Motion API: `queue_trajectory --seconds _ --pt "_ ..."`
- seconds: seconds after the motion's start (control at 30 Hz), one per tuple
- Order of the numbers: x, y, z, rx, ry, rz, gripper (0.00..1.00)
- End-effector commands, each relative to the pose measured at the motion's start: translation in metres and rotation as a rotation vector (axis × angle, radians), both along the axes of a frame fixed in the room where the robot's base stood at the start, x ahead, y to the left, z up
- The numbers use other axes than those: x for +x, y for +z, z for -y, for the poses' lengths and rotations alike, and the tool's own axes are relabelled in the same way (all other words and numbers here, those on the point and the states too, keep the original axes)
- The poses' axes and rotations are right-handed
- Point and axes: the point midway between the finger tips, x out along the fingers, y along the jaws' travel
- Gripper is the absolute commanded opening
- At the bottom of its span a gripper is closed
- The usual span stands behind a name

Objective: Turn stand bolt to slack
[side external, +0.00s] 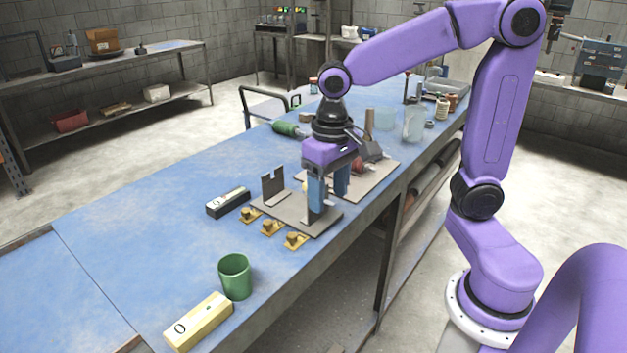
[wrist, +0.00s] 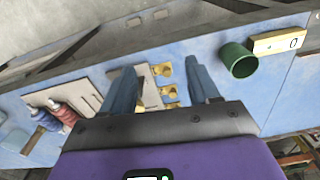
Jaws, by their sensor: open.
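Several small brass pieces with raised knobs lie in a row along the near-left edge of a grey board, including a left one (side external: 250,214), a middle one (side external: 271,227) and a right one (side external: 295,240). I cannot tell which is the stand bolt. An upright notched grey plate (side external: 273,188) stands on that board (side external: 285,213). My gripper (side external: 328,207) is open over the board's right part, fingers pointing down. In the wrist view, my gripper (wrist: 160,68) has a brass piece (wrist: 163,70) in the gap between its fingers, seemingly below them. No grip on anything shows.
A green cup (side external: 235,276) and a yellow box (side external: 199,320) stand near the front. A black box (side external: 228,202) lies left of the board. A second board (side external: 378,188) with spools (wrist: 63,113) lies behind my gripper. The blue tabletop (side external: 130,240) is clear at left.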

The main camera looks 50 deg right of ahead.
Motion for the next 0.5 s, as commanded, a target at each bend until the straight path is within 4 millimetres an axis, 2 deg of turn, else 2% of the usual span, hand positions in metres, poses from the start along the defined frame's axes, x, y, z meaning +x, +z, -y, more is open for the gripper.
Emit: queue_trajectory --seconds 0.03,0.1,0.27,0.5 --pt "0.019 0.003 0.006 0.000 -0.124 -0.002 0.60" --pt "0.042 0.009 0.017 0.000 -0.300 -0.004 0.60" --pt "0.091 0.019 0.050 0.002 -0.701 -0.008 0.60" --pt "0.148 0.031 0.120 0.002 -1.291 -0.016 0.60"
